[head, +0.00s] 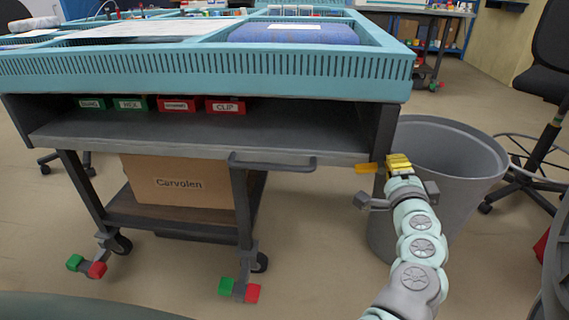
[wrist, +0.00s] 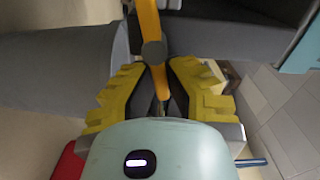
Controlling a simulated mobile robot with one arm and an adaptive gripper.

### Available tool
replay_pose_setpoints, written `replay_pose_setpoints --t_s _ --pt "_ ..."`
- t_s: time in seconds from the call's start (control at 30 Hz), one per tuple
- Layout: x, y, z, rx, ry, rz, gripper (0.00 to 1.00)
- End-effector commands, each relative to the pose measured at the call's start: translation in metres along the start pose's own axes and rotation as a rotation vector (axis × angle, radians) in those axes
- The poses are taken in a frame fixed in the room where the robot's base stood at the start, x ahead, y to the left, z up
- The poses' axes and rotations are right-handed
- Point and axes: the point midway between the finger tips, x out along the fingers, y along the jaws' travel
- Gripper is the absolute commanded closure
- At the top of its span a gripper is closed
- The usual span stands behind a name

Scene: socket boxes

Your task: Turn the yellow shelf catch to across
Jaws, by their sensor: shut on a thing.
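The yellow shelf catch (head: 367,168) is at the right front corner of the shelf cart, just below the shelf board. In the head view its visible arm points left, close to level. In the wrist view the catch (wrist: 148,20) is an orange-yellow bar running down to a grey round hub. My gripper (head: 396,164) is at the right end of the catch. Its yellow-padded fingers in the wrist view (wrist: 158,78) are closed on the catch's near part just below the hub.
A grey bin (head: 455,150) stands right behind my gripper. A dark handle bar (head: 273,165) sticks out from the cart front to the left. Small labelled boxes (head: 177,105) sit on the shelf, and a cardboard box (head: 178,187) sits below. The floor in front is mostly clear.

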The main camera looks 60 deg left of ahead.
Motion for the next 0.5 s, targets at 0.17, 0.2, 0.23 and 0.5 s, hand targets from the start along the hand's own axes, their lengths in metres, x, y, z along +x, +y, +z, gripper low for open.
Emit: replay_pose_setpoints --t_s 0.17,0.2,0.23,0.5 --pt "-0.0001 0.0048 -0.0003 0.108 0.002 0.003 1.0" --pt "-0.0001 0.0052 -0.0002 0.126 0.002 0.003 1.0" --pt "0.0 0.0054 -0.0003 0.14 0.002 0.003 1.0" --pt "0.0001 0.0069 0.0009 0.21 -0.001 0.003 1.0"
